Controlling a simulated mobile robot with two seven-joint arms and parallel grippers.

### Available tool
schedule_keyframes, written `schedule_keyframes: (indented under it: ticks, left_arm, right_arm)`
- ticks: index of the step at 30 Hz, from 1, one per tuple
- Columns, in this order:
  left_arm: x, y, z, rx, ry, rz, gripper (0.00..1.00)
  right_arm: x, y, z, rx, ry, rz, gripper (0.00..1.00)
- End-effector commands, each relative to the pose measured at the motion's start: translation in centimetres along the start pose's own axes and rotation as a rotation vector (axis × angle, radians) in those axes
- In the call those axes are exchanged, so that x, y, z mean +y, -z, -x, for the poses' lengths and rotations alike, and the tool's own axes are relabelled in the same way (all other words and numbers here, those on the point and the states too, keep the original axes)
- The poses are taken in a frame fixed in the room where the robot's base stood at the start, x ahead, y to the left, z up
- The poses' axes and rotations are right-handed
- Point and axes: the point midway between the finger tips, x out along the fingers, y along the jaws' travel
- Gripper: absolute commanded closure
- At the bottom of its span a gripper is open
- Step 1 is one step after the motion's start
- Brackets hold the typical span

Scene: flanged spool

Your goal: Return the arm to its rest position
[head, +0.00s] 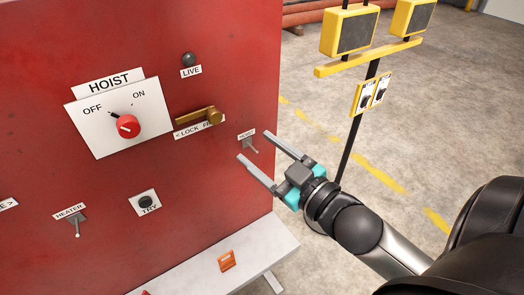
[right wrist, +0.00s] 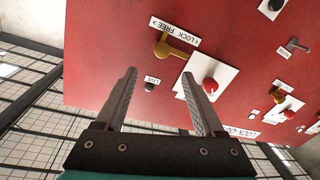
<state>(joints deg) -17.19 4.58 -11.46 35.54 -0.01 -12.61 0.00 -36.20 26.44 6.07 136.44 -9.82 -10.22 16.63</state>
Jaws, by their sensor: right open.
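My right gripper (head: 254,147) is open and empty in front of the lower right part of a red panel (head: 215,170). Its two fingers are parallel and spread apart; they also show in the right wrist view (right wrist: 158,74), with nothing between the tips. The tips appear near a small toggle switch (head: 250,147); whether they touch the panel I cannot tell. My right arm (head: 358,230) comes in from the lower right. My left gripper is not in view.
The panel carries a red HOIST knob (head: 127,127), pointer toward OFF, a brass lock handle (head: 200,118), a dark LIVE lamp (head: 189,59), a TRY button (head: 146,202) and a HEATER toggle (head: 76,222). A pale ledge (head: 200,278) sits below. A yellow-topped stand (head: 368,70) is right; floor lies open around it.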

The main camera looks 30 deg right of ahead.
Motion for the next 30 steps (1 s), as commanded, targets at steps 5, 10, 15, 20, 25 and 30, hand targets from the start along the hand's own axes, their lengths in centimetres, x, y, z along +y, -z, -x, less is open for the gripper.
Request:
schedule_keyframes:
  ticks: [5, 10, 15, 20, 25, 30]
  left_arm:
    - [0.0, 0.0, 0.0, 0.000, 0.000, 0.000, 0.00]
    - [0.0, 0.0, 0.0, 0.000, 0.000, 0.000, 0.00]
    - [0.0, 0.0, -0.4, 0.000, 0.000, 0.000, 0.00]
    - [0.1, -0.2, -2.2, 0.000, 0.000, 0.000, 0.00]
    - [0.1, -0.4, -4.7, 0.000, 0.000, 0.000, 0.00]
    - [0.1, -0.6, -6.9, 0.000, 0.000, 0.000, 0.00]
  right_arm:
    - [0.0, 0.0, 0.0, 0.000, 0.000, 0.000, 0.29]
    - [0.0, 0.0, 0.0, 0.000, 0.000, 0.000, 0.29]
    - [-0.1, -2.0, -0.2, -0.031, -0.006, -0.006, 0.29]
    - [-0.8, -10.7, -0.4, -0.171, -0.026, -0.031, 0.29]
    - [-3.1, -23.6, 0.9, -0.387, -0.037, -0.073, 0.29]
    - [-6.8, -35.3, 4.1, -0.601, -0.024, -0.113, 0.29]
